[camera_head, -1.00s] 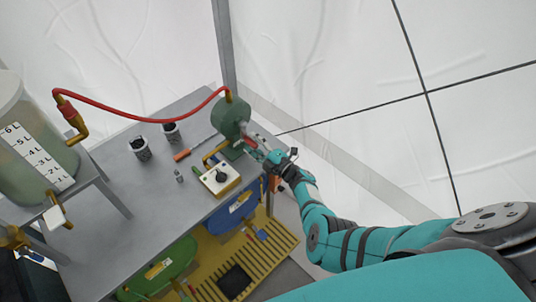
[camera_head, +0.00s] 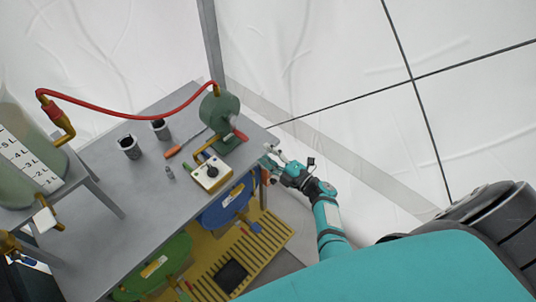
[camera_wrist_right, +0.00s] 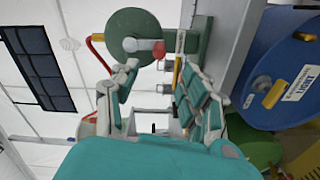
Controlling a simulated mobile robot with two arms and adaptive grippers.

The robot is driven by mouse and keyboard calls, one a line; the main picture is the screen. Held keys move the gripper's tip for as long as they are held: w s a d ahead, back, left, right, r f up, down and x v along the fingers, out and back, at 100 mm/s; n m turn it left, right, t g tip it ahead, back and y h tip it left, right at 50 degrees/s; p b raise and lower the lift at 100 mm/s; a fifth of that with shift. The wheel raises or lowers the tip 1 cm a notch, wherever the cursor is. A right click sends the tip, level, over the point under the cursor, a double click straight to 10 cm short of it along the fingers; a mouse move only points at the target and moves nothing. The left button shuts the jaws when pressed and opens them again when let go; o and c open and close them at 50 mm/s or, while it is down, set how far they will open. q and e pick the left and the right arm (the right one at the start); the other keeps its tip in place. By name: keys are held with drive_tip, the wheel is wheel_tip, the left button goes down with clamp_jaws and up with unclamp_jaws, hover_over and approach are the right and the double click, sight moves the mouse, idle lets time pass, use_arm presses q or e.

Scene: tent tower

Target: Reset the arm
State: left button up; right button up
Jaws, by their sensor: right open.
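My right arm comes in from the lower right in the head view. Its gripper (camera_head: 270,157) is just off the right edge of the grey table (camera_head: 100,216), below the green pump (camera_head: 219,110). In the right wrist view the gripper (camera_wrist_right: 158,88) is open and empty, its teal-padded fingers apart. The pump's round green housing (camera_wrist_right: 126,22) with its red handle (camera_wrist_right: 148,47) shows beyond the fingertips and is not gripped. My left gripper is not in view.
A red hose (camera_head: 120,110) runs from the tank (camera_head: 25,165) to the pump. Blue (camera_head: 222,212) and green drums stand below. The floor at right is clear.

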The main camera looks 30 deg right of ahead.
drive_tip(key=s+a+f+n+g, duration=0.3)
drive_tip(key=s+f+n+g, duration=0.15)
drive_tip(key=f+n, duration=0.35)
drive_tip(key=s+a+f+n+g, duration=0.3)
drive_tip(key=s+f+n, duration=0.2)
drive_tip(key=f, duration=0.5)
drive_tip(key=s+a+f+n+g+h+b, duration=0.15)
drive_tip(key=s+f+n+g, duration=0.35)
drive_tip(key=s+f+n, duration=0.8)
drive_tip(key=s+d+f+n+g+h, duration=0.1)
drive_tip(key=s+f+n, duration=0.1)
drive_tip(key=s+n, duration=0.6)
drive_tip(key=s+d+f+n+g+h, duration=0.1)
drive_tip(key=s+d+f+n+h, duration=0.1)
drive_tip(key=s+n, duration=0.6)
drive_tip(key=s+d+f+n+g+h+b, duration=0.1)
drive_tip(key=s+f+n, duration=0.2)
drive_tip(key=s+n, duration=0.5)
drive_tip(key=n, duration=0.5)
drive_tip(key=shift+s+d+f+h, duration=0.15)
drive_tip(key=shift+s+f+h, duration=0.05)
drive_tip(key=shift+s+h, duration=0.15)
drive_tip(key=shift+g, duration=0.25)
